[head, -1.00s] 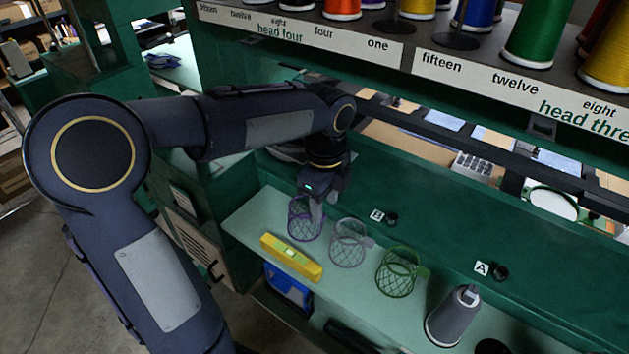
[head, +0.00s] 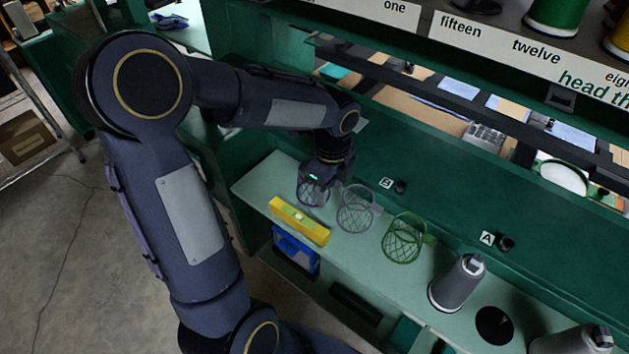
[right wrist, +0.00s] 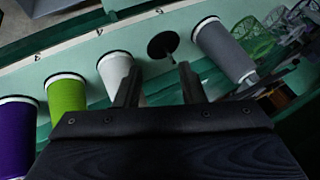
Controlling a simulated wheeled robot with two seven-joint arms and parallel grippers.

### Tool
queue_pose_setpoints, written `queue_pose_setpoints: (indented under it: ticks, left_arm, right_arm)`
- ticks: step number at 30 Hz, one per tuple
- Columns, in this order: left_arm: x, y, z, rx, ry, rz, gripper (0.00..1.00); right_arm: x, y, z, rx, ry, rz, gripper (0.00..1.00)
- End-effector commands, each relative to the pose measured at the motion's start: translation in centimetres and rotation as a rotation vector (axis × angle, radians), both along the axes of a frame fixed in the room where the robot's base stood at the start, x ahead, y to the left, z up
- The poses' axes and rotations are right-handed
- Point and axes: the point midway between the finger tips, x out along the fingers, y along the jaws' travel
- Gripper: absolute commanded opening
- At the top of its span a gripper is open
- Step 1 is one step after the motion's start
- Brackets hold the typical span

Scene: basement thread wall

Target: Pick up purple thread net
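The purple thread net (head: 311,194) stands upright at the far left end of the pale green shelf (head: 345,233) in the head view. My left gripper (head: 318,180) is at the net's top, pointing down over or into it. Its fingertips are hidden among the mesh and the wrist, so I cannot tell whether they grip. In the right wrist view my right gripper (right wrist: 158,84) has its two fingers apart with nothing between them. It is away from the purple net, above a row of thread cones.
A pale mauve net (head: 356,208) and a green net (head: 403,239) stand right of the purple one. A yellow level (head: 299,221) lies in front. A grey cone (head: 457,284) stands farther right. The green back panel (head: 440,200) rises close behind.

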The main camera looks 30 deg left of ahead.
Motion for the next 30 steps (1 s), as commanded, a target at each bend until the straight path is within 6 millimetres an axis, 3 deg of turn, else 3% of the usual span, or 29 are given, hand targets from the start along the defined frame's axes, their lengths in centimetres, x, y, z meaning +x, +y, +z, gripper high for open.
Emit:
queue_pose_setpoints:
  ticks: [1, 9, 22, 28, 30]
  left_arm:
    - [0.0, 0.0, 0.0, 0.0, 0.0, 0.0, 0.36]
    - [0.0, 0.0, 0.0, 0.0, 0.0, 0.0, 0.01]
    - [0.0, 0.0, 0.8, 0.001, -0.001, 0.0, 0.0]
    - [0.1, 0.0, 3.5, 0.0, -0.005, 0.001, 0.0]
    - [-0.9, -0.8, 4.6, -0.001, -0.007, -0.003, 0.0]
  right_arm:
    - [0.0, 0.0, 0.0, 0.0, 0.0, 0.0, 0.36]
    - [0.0, 0.0, 0.0, 0.0, 0.0, 0.0, 0.36]
    - [0.0, 0.0, 0.0, 0.0, 0.0, 0.0, 0.36]
    - [0.0, 0.0, 0.1, 0.0, 0.0, 0.0, 0.36]
    - [0.0, 0.0, -0.2, 0.0, 0.0, 0.0, 0.36]
